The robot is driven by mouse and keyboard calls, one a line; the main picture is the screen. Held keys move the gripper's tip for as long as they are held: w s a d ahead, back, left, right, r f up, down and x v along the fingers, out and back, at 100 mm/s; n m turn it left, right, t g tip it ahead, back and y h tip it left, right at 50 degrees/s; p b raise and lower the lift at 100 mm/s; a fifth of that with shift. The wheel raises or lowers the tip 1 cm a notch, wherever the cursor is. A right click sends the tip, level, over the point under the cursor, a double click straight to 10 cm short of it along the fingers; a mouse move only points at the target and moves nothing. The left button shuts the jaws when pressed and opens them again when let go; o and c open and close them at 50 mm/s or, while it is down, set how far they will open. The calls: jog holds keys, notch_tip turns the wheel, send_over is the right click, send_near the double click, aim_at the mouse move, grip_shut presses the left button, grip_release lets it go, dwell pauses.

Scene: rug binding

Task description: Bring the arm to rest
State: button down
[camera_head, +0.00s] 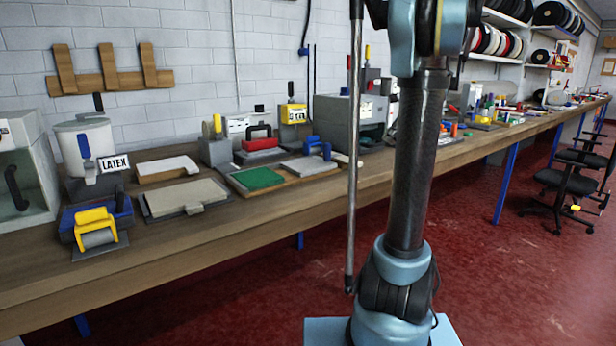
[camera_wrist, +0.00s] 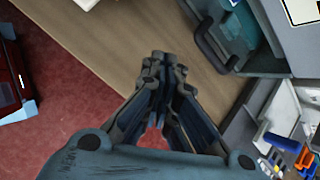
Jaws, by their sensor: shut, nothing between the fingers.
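My gripper (camera_wrist: 164,68) shows in the wrist view, its dark fingers together and empty. It is over the front part of the wooden bench (camera_wrist: 112,52), with red floor (camera_wrist: 75,92) below and to the left. In the head view my arm stands upright in front of the bench (camera_head: 200,262), right of the middle. The gripper itself is out of the head view, so its height above the bench is hard to tell.
A grey machine with a dark handle (camera_wrist: 217,52) is near my gripper in the wrist view. The bench holds a latex pot (camera_head: 88,150), a yellow-handled roller (camera_head: 97,228), a green pad (camera_head: 257,179) and a red-handled block (camera_head: 260,144). Black chairs (camera_head: 562,180) stand at right. Red floor (camera_head: 500,270) is open.

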jog(key=s+a+f+n+g+h, duration=0.1)
jog(key=s+a+f+n, duration=0.25)
jog(key=s, duration=0.35)
jog(key=s+a+f+n, duration=0.3)
jog(key=s+a+n, duration=0.1)
jog(key=s, duration=0.3)
jog(key=s+a+f+n+g+h, duration=0.1)
jog(key=s+a+f+n, duration=0.25)
jog(key=s, duration=0.35)
jog(key=s+a+f+n+g+h, duration=0.1)
jog(key=s+f+n+h, duration=0.1)
jog(key=s+f+n, duration=0.9)
jog(key=s+f, duration=0.3)
jog(key=s, duration=0.2)
jog(key=shift+s+a, duration=0.2)
jog(key=shift+s, duration=0.05)
jog(key=shift+w+f, duration=0.15)
jog(key=shift+w, duration=0.3)
